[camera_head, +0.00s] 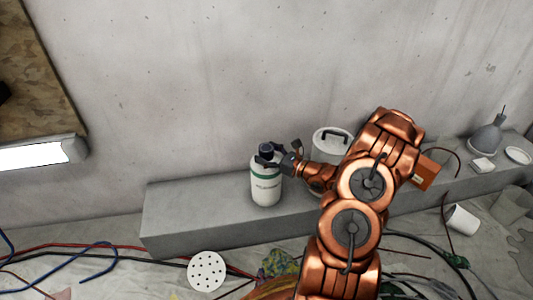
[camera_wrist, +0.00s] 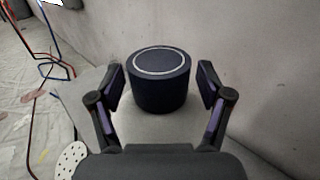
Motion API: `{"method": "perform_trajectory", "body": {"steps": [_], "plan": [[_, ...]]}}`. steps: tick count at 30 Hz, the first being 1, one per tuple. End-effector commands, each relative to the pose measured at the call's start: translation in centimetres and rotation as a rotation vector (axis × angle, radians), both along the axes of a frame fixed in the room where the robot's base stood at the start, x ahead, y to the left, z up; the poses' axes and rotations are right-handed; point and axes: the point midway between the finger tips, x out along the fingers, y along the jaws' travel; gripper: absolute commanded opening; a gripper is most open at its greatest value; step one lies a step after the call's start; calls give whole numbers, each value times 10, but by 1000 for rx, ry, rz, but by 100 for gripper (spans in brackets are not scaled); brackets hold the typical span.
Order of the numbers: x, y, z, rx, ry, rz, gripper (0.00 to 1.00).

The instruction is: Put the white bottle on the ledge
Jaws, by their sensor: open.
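The white bottle (camera_head: 266,188) has a green band and a dark cap (camera_head: 265,149). In the head view it stands upright on the grey concrete ledge (camera_head: 185,210), close to its front edge. My gripper (camera_head: 272,157) is at the cap's height. In the wrist view the dark cap (camera_wrist: 160,85) with a pale ring on top lies between the two fingers of my gripper (camera_wrist: 161,82). The fingers are spread, with a visible gap on each side of the cap.
A white lidded pot (camera_head: 331,145) stands on the ledge right of the bottle, partly behind my arm. A grey flask (camera_head: 487,137) and a small white dish (camera_head: 518,156) are farther right. Cables and a perforated white disc (camera_head: 206,271) lie on the sheeted floor. The ledge's left end is clear.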

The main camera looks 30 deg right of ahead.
Motion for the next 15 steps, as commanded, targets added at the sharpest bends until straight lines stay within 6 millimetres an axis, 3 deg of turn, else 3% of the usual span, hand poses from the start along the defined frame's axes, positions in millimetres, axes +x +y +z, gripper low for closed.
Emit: {"method": "perform_trajectory", "body": {"steps": [8,15], "plan": [[0,0,2,-1,1,-1,78],[-34,-16,6,1,0,-6,78]]}}
